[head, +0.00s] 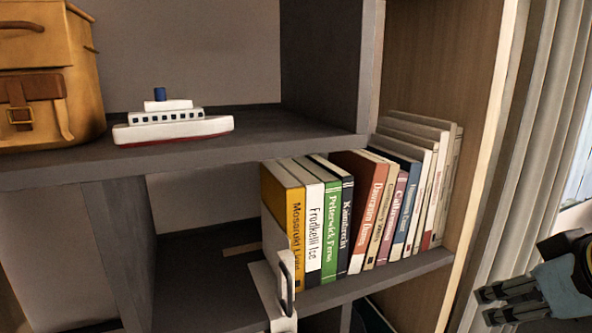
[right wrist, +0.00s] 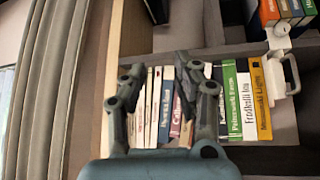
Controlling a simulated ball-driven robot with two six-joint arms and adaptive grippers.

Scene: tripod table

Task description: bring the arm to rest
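My right gripper (head: 482,307) is at the lower right corner of the head view, in front of the curtain and to the right of the shelf. In the right wrist view my right gripper (right wrist: 155,75) has its two fingers spread apart, with nothing between them. The row of books (right wrist: 170,118) shows beyond and between the fingers. In the head view the gripper is clear of the shelf and the books. My left gripper is in neither view.
A shelf unit (head: 230,152) holds a toy ship (head: 172,126) and a tan bag (head: 50,75) above, and upright books (head: 335,210) below. A white piece with a handle (head: 267,290) is at the lower shelf's front edge. A curtain (head: 530,150) hangs right.

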